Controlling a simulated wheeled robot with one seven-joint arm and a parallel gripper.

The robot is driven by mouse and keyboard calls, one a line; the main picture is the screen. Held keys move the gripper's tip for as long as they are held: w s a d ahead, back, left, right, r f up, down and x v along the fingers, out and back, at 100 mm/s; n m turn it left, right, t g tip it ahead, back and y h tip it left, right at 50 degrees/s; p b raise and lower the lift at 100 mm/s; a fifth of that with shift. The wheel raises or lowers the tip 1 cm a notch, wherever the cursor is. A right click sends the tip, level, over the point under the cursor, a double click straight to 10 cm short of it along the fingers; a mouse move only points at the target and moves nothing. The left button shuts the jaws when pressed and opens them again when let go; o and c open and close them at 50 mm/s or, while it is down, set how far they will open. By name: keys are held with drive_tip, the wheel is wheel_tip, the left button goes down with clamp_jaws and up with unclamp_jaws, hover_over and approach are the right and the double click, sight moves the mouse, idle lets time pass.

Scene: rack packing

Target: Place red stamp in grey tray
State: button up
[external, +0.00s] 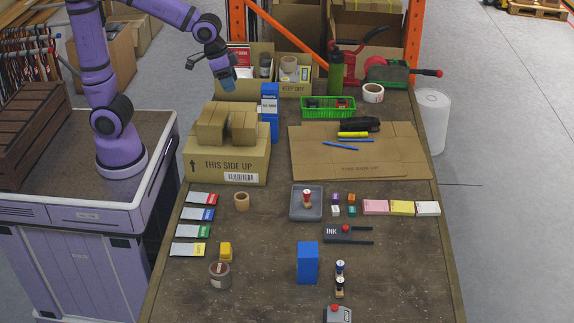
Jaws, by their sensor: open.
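A stamp with a red knob and a wooden lower part (307,196) stands upright inside the small grey tray (297,213) in the middle of the table. My gripper (229,86) is far from it, raised over the back left of the table near the open cardboard boxes. It is small in view, open, and nothing shows between its fingers.
Left of the tray are a wooden cup (241,202) and several coloured packets (200,214). A closed carton (226,164) with smaller boxes on it stands behind them. A blue box (307,263) stands in front.

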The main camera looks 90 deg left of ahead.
drive_tip(key=s+r, duration=0.1)
drive_tip(key=s, duration=0.9)
drive_tip(key=s+r+m+t, duration=0.1)
drive_tip(key=s+r, duration=0.1)
drive_tip(key=s, duration=0.8)
drive_tip(key=shift+s+d+r+t, duration=0.15)
drive_tip(key=shift+s+r+t, duration=0.1)
drive_tip(key=shift+s+t, duration=0.1)
